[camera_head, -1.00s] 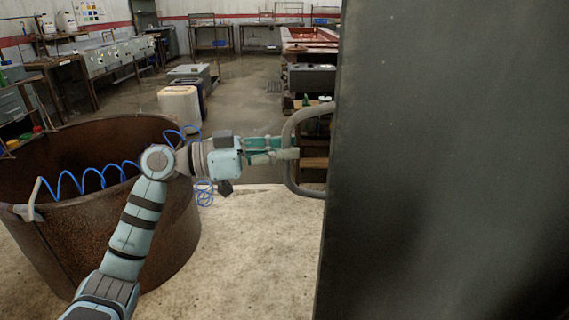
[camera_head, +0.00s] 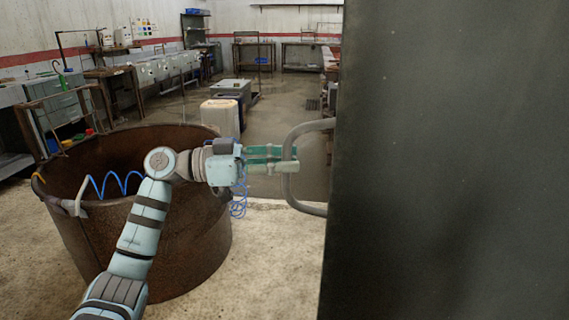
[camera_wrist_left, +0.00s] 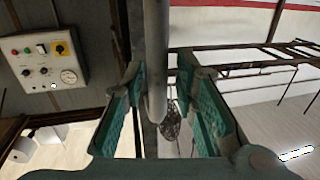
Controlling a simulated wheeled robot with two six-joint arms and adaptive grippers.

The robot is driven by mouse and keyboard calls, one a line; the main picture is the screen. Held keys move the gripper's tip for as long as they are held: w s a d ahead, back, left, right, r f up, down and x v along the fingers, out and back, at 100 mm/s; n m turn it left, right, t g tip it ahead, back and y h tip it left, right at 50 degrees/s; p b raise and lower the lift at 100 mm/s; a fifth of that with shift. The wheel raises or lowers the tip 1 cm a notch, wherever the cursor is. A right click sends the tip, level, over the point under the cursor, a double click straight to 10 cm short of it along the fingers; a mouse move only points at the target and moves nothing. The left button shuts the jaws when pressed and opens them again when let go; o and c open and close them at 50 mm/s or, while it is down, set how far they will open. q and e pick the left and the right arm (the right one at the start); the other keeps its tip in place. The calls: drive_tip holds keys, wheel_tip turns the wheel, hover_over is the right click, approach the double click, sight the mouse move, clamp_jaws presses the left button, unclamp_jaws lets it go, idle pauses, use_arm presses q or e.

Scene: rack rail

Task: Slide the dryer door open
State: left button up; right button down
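The dryer door shows as a large dark panel (camera_head: 445,160) filling the right side of the head view. Its grey bar handle (camera_head: 288,185) curves out from the left edge. My left gripper (camera_head: 291,160) reaches the handle from the left, with its green fingers at the bar. In the left wrist view the bar (camera_wrist_left: 156,50) runs between the two fingers of my left gripper (camera_wrist_left: 160,85). Gaps show on both sides of the bar, so the fingers are open around it. My right gripper is not in view.
A rusty round drum (camera_head: 165,250) with a blue coiled hose stands beside and below my left arm. A pale container (camera_head: 220,117) stands behind it. Workbenches line the far walls. A control panel (camera_wrist_left: 42,60) shows in the left wrist view.

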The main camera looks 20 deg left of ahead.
use_arm(q)
drive_tip(key=shift+a+f, duration=0.1)
drive_tip(key=shift+f, duration=0.05)
drive_tip(key=v, duration=1.2)
